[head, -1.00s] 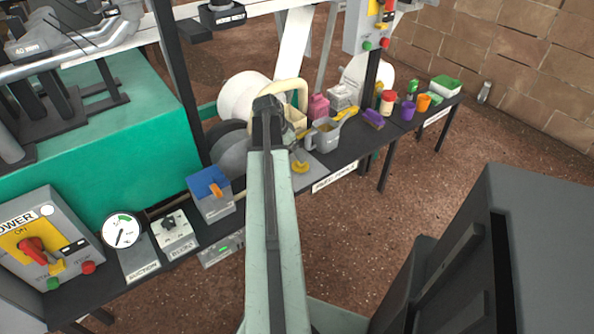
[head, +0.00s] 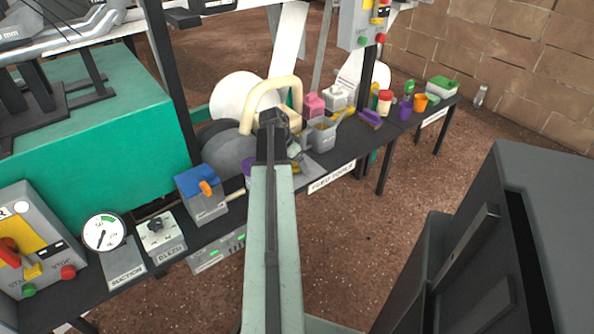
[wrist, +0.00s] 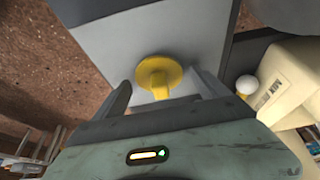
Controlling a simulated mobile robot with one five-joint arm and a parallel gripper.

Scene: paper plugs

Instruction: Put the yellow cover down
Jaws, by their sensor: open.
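The yellow cover (wrist: 160,76) is a round disc with a short yellow stem or grip towards my gripper. In the wrist view it lies over a flat grey surface (wrist: 150,32); whether it touches that surface is unclear. My gripper (wrist: 163,88) is open, with one dark finger on each side of the cover's grip, and a gap shows at both sides. In the head view my own arm hides most of the gripper and the cover.
A cream machine with a curved handle (head: 278,92) stands just beyond my wrist. A grey jug (head: 322,133), a purple brush (head: 370,118) and several small pots share the dark bench (head: 345,165). A blue-topped box (head: 203,193) stands to the left.

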